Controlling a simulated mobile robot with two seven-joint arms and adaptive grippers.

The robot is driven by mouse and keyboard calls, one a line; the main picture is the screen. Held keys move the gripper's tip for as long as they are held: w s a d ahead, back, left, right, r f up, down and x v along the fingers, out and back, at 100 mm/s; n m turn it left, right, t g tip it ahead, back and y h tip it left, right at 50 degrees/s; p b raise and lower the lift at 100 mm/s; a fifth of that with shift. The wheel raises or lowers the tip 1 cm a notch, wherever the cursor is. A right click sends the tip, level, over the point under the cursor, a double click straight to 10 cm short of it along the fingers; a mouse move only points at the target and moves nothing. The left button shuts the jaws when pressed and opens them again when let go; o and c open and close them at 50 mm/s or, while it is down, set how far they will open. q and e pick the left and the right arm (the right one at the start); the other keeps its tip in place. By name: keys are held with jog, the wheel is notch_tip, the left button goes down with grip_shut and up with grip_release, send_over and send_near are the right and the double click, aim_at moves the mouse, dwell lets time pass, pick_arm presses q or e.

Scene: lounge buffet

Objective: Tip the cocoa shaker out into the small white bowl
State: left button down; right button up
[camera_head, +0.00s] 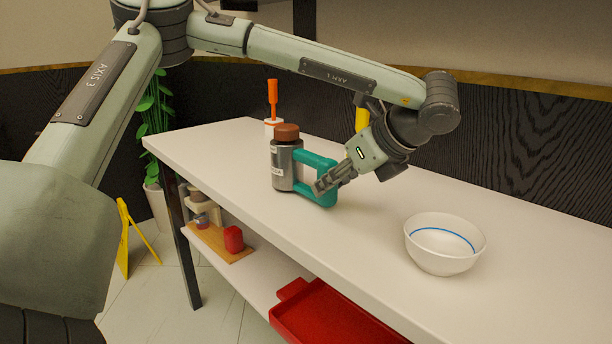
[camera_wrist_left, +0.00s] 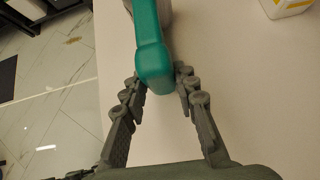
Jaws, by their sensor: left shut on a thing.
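The cocoa shaker (camera_head: 283,167) is a metal cylinder with a brown top and a teal handle (camera_head: 322,168). It stands upright on the white counter. My left gripper (camera_head: 325,184) is shut on the teal handle, to the right of the shaker's body. In the left wrist view the handle (camera_wrist_left: 155,60) lies between the two fingers (camera_wrist_left: 163,85), and the shaker's body is mostly out of frame at the top. The small white bowl (camera_head: 444,245) has a blue line inside and stands on the counter to the right, apart from the shaker. It looks empty. My right gripper is not in view.
An orange-handled item in a white holder (camera_head: 272,124) stands behind the shaker, and a yellow object (camera_head: 362,118) stands behind my left gripper. The counter (camera_head: 375,225) between shaker and bowl is clear. A red tray (camera_head: 335,318) lies on the lower shelf.

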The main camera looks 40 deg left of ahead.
aim_at(329, 160)
pick_arm(q)
jog(key=shift+r, duration=0.2)
jog(key=shift+r+p, duration=0.55)
jog(key=shift+r, duration=1.75)
jog(key=c, duration=1.8)
grip_release()
grip_shut()
